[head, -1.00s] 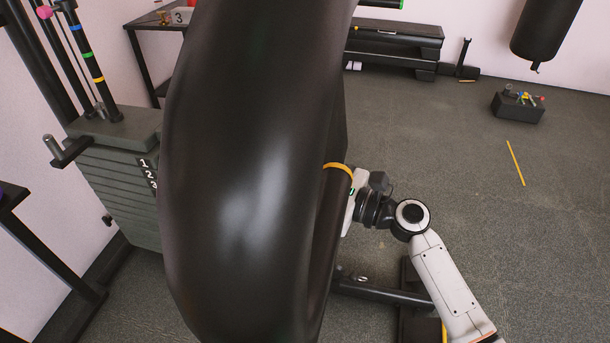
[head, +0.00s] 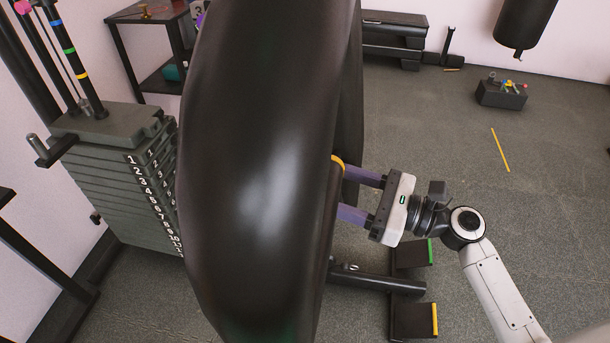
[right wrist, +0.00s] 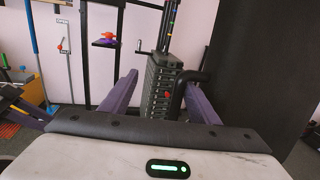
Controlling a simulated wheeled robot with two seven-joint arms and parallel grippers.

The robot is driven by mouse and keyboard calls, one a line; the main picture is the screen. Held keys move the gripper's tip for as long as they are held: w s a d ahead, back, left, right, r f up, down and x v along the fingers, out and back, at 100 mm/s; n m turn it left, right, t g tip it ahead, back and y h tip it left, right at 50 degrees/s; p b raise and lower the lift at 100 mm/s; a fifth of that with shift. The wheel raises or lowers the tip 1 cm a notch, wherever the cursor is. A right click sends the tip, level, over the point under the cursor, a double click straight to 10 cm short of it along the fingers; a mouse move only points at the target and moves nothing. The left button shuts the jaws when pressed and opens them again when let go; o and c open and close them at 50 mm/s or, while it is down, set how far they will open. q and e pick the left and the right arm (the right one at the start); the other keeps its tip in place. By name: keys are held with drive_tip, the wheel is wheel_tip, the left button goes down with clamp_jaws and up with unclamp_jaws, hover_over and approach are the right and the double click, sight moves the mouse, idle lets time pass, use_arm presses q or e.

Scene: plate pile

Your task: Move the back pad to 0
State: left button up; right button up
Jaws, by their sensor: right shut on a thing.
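A large glossy black pad (head: 265,190), which I take for the back pad, fills the middle of the head view. A yellow curved piece (head: 338,160) shows at its right edge. My right gripper (head: 358,196) comes in from the right, its purple fingers pointing left and their tips hidden behind the pad. In the right wrist view the fingers (right wrist: 160,78) stand apart, with a black bent bar (right wrist: 180,92) by the right finger; its contact with the left finger is not clear. Any number scale for the pad is hidden. My left gripper is out of view.
A numbered weight stack (head: 125,180) stands at the left. A dark frame foot with green and yellow ends (head: 412,300) lies below my right gripper. A black box (head: 502,93) sits at the back right. Grey floor (head: 560,180) is open on the right.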

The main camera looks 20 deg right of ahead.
drive_tip(key=shift+s+a, duration=0.2)
drive_tip(key=shift+s, duration=0.05)
drive_tip(key=shift+c, duration=0.9)
drive_tip(key=shift+s+d, duration=0.1)
drive_tip(key=shift+s, duration=0.05)
drive_tip(key=shift+v, duration=1.7)
drive_tip(key=shift+s+d+r, duration=0.1)
drive_tip(key=shift+s+d, duration=0.3)
drive_tip(key=shift+d, duration=0.15)
drive_tip(key=shift+c, duration=1.4)
drive_tip(key=v, duration=0.6)
drive_tip(key=shift+d+p, duration=0.4)
drive_tip(key=shift+r, duration=0.15)
drive_tip(key=shift+s+p, duration=0.1)
drive_tip(key=shift+p, duration=0.3)
